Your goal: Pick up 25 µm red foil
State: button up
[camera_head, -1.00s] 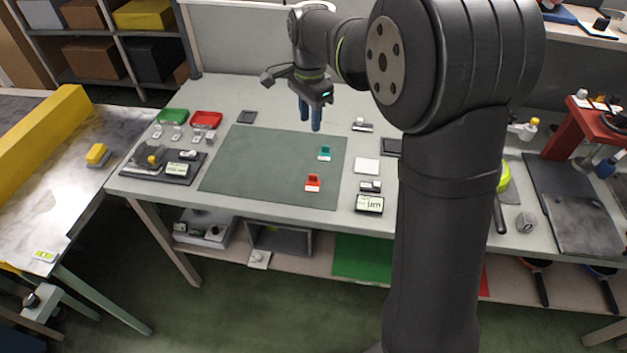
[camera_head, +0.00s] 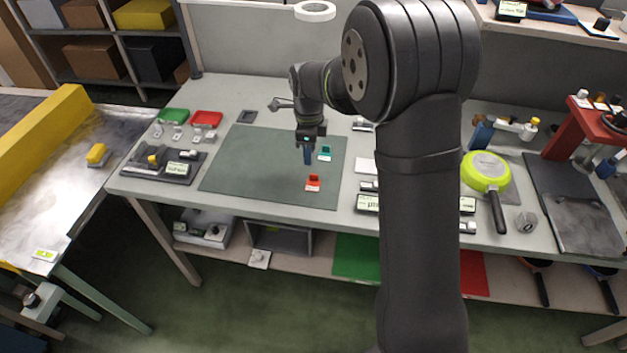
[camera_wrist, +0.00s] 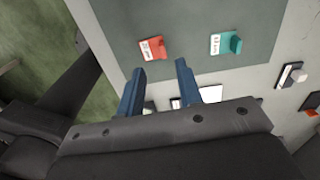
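The red foil (camera_head: 313,183) is a small red piece with a white label and a raised tab, lying on the dark green mat (camera_head: 235,172) near its right front. It also shows in the wrist view (camera_wrist: 153,48), where its label appears to read 25 µm. A teal foil piece (camera_head: 325,153) lies behind it on the mat, and in the wrist view (camera_wrist: 228,43) it is to the right of the red one. My gripper (camera_head: 308,158) is above the mat, behind the red foil. In the wrist view its two blue fingers (camera_wrist: 158,78) are apart with nothing between them.
A green tray (camera_head: 172,115) and a red tray (camera_head: 206,118) stand at the back left of the bench. A dark scale-like device (camera_head: 165,165) is left of the mat. Small display units (camera_head: 367,203) stand right of it. A green pan (camera_head: 486,172) lies farther right.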

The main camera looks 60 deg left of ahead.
aim_at(313, 182)
notch_tip(313, 182, down, 3)
jog(key=shift+f, duration=0.2)
jog(key=shift+w+d+f, duration=0.1)
jog(key=shift+w+f, duration=0.1)
jog(key=shift+f, duration=1.15)
jog(key=shift+w+d+f, duration=0.1)
jog(key=shift+w+f, duration=0.1)
jog(key=shift+f, duration=1.15)
jog(key=shift+c, duration=0.4)
grip_shut()
